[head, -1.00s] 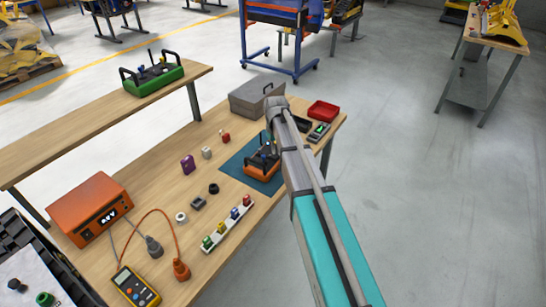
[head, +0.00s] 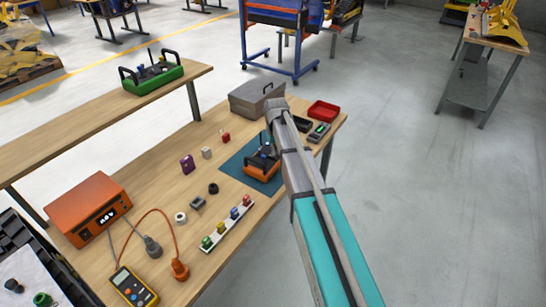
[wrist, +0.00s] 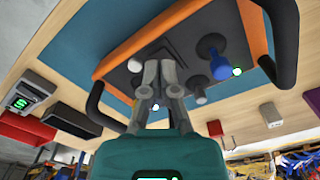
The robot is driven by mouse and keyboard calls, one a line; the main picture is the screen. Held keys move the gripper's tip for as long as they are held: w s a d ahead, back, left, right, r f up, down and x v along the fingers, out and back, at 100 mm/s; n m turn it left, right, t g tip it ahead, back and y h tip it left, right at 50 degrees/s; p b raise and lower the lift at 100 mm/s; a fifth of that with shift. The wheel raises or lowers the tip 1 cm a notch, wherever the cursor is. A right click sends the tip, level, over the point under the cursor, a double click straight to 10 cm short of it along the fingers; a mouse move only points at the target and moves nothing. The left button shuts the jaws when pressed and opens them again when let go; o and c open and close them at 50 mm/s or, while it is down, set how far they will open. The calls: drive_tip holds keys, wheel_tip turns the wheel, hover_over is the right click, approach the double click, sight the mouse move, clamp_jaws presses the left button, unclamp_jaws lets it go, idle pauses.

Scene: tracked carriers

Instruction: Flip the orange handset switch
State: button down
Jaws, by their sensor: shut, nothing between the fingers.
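The orange handset (head: 262,170) lies on a blue mat (head: 234,166) on the wooden workbench, partly behind my arm in the head view. In the wrist view the handset's orange rim (wrist: 118,62) frames a dark panel, with a black handle (wrist: 284,40) at each side. The panel bears a blue-topped stick (wrist: 220,66), a pale knob (wrist: 197,90) and a small white part (wrist: 135,65). My gripper (wrist: 162,68) is shut and empty, its fingertips over the middle of the panel. They cover part of it; I cannot pick out the switch or tell whether they touch it.
A grey box (head: 256,96), a red tray (head: 323,110) and small dark devices stand at the bench's far end. A strip of coloured plugs (head: 227,227), an orange power unit (head: 93,209) and a yellow meter (head: 134,287) are nearer. A green handset (head: 151,76) sits on the raised shelf.

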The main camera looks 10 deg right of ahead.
sight(275, 157)
drive_tip(key=shift+f+b, duration=0.65)
idle(0.6)
drive_tip(key=shift+r, duration=0.15)
drive_tip(key=shift+r+p, duration=3.4)
drive_tip(key=shift+p, duration=0.15)
drive_tip(key=s+m, duration=0.3)
drive_tip(key=s, duration=2.2)
drive_tip(key=shift+s, duration=0.25)
